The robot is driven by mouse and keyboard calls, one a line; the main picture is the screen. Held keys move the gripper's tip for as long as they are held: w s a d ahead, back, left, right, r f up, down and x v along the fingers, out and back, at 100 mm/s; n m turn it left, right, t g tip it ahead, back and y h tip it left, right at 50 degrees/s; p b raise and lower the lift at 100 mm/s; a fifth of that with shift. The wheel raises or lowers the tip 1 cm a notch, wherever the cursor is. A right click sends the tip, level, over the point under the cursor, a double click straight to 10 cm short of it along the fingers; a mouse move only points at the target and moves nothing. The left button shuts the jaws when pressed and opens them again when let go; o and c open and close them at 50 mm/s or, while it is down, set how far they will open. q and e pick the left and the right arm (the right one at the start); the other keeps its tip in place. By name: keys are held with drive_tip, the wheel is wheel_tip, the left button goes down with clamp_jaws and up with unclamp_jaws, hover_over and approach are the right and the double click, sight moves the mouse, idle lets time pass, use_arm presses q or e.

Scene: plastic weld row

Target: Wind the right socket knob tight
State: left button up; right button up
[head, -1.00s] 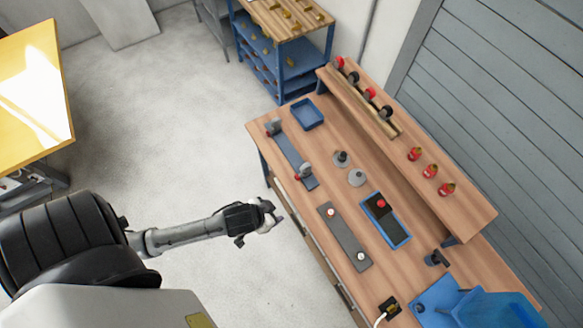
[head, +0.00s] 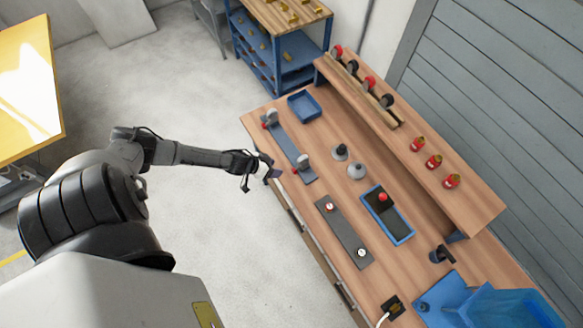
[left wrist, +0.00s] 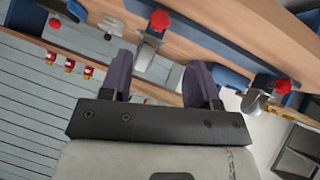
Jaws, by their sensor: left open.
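A blue-grey rail (head: 287,147) on the bench carries two grey sockets with red knobs on the side facing me. The right socket (head: 302,162) has its red knob (head: 295,170) low at its side. The left socket (head: 271,117) stands at the rail's far end. In the left wrist view, one red knob (left wrist: 159,20) shows above the fingers and another red knob (left wrist: 282,86) lies to the right. My left gripper (head: 270,172) is open and empty at the bench's near edge, just left of the right socket and apart from its knob. My right gripper is not visible.
Red bottles (head: 433,162) stand on a raised shelf (head: 470,200). Floor left of the bench is free.

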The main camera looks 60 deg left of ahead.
sight(293, 171)
use_arm(q)
drive_tip(key=b+x, duration=0.1)
drive_tip(key=x, duration=0.9)
drive_tip(key=shift+b, duration=0.3)
drive_tip(key=shift+c, duration=0.5)
drive_tip(key=c, duration=0.8)
drive_tip(key=shift+d+r+y+p, duration=0.15)
drive_tip(key=shift+y+p, duration=0.15)
drive_tip(key=shift+p, duration=0.2)
drive_tip(key=shift+d+m+y+p, duration=0.1)
drive_tip(key=shift+m+y+p, duration=0.2)
drive_tip(key=shift+y, duration=0.1)
drive_tip(key=shift+d+y, duration=0.1)
drive_tip(key=shift+y, duration=0.3)
drive_tip(key=shift+m+y, duration=0.5)
drive_tip(key=shift+m, duration=0.1)
drive_tip(key=shift+c, duration=0.2)
drive_tip(key=shift+m+y, duration=0.3)
drive_tip(key=shift+y, duration=0.4)
